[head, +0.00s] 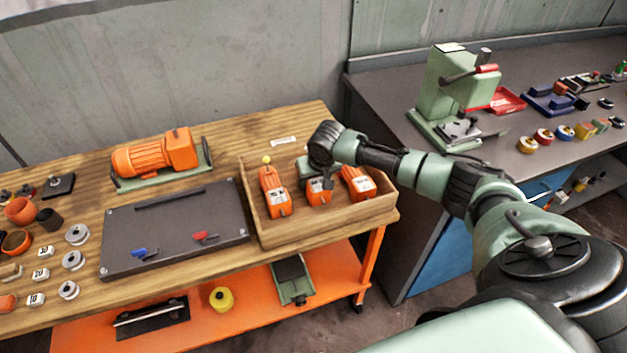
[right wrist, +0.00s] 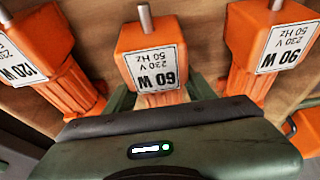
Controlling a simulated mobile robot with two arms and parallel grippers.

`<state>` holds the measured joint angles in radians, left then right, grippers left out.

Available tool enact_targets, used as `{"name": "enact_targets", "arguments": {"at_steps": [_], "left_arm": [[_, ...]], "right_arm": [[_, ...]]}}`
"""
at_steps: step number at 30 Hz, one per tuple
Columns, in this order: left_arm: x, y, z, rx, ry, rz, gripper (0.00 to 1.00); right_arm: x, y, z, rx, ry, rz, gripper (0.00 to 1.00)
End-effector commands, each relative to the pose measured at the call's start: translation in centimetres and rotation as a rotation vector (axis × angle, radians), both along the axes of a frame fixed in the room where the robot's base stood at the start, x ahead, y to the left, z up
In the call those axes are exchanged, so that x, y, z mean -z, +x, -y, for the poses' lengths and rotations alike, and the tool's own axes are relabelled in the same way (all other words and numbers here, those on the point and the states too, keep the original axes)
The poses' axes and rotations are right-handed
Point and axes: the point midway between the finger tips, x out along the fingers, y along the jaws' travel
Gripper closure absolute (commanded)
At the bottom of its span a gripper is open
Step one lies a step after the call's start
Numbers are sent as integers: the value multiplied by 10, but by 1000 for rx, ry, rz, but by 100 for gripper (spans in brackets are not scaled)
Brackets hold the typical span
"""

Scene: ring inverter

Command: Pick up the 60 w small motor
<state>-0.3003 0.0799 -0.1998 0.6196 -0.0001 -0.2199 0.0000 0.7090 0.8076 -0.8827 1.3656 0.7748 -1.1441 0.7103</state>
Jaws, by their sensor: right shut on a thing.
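The 60 W small motor (right wrist: 152,62) is orange with a white label and sits in the middle of the right wrist view, its shaft pointing away from my gripper. In the head view it is the middle motor (head: 319,191) in the wooden tray (head: 256,229). My right gripper (head: 309,172) reaches down over it and is shut on it; its fingers (right wrist: 160,97) lie on both sides of the motor's body. A 120 W motor (right wrist: 40,55) and a 90 W motor (right wrist: 272,48) stand on either side. My left gripper is not in view.
A large orange motor (head: 155,153) on a green base stands behind the dark plate (head: 172,234). A green press (head: 450,90) stands on the grey bench at right.

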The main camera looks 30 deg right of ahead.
Motion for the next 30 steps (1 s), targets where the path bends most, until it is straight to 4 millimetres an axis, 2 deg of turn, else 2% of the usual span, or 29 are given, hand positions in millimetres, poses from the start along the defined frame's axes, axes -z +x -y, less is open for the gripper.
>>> {"name": "enact_targets", "arguments": {"at_steps": [8,14,24,30], "left_arm": [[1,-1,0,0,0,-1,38],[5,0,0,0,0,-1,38],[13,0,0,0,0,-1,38],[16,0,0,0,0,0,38]], "right_arm": [[-20,3,1,0,0,10,100],[-61,3,1,-1,1,14,100],[-145,3,0,0,1,13,100],[-180,2,0,0,2,11,100]]}}
